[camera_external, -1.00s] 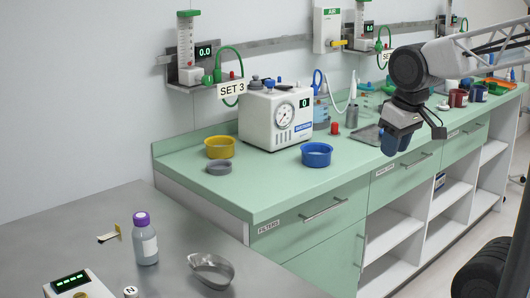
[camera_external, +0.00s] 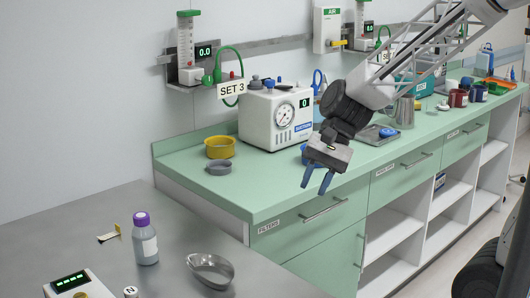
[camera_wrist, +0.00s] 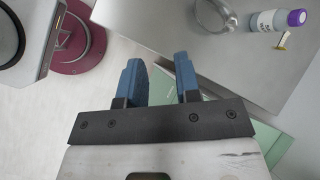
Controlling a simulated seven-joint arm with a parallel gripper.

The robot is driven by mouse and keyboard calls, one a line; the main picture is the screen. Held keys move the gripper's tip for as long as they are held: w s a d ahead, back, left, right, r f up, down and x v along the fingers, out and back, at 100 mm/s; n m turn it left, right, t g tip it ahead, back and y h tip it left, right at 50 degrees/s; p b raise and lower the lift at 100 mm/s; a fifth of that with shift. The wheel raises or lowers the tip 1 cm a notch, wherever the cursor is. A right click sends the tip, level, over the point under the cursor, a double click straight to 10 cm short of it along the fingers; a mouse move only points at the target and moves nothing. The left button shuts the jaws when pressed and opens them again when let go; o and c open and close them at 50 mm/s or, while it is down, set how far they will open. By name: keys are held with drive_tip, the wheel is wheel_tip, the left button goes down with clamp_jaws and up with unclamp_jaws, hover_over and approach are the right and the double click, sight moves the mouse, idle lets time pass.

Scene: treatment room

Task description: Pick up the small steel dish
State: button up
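A small round grey dish (camera_external: 219,168) sits on the green counter (camera_external: 190,178), in front of the yellow bowl (camera_external: 219,147). A larger kidney-shaped steel dish (camera_external: 213,281) lies on the steel table and also shows at the top of the wrist view (camera_wrist: 231,22). I cannot tell for certain which one the task names. My gripper (camera_external: 316,186) hangs in the air before the counter's front edge, right of both dishes and apart from them. Its blue fingers (camera_wrist: 158,75) are spread with nothing between them. The round dish does not show clearly in the wrist view.
A purple-capped bottle (camera_external: 146,246) stands on the steel table (camera_external: 75,232), left of the kidney-shaped dish. A white gauge unit (camera_external: 270,117) stands behind my gripper on the counter. A blue bowl (camera_external: 304,152) is mostly hidden by my gripper. The steel table's right part is bare.

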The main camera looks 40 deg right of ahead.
drive_tip(key=w+a+f+m+y, duration=0.4)
drive_tip(key=w+a+f+m, duration=0.25)
drive_tip(key=w+m, duration=0.2)
drive_tip(key=m+t+y, duration=0.2)
drive_tip(key=m+t, duration=0.2)
drive_tip(key=m, duration=0.5)
approach(191, 260)
drive_tip(key=shift+v, duration=0.85)
drive_tip(key=shift+s+f+n, duration=0.1)
drive_tip(key=shift+n, duration=0.15)
drive_tip(key=shift+x, duration=1.3)
drive_tip(key=shift+x, duration=2.6)
clamp_jaws()
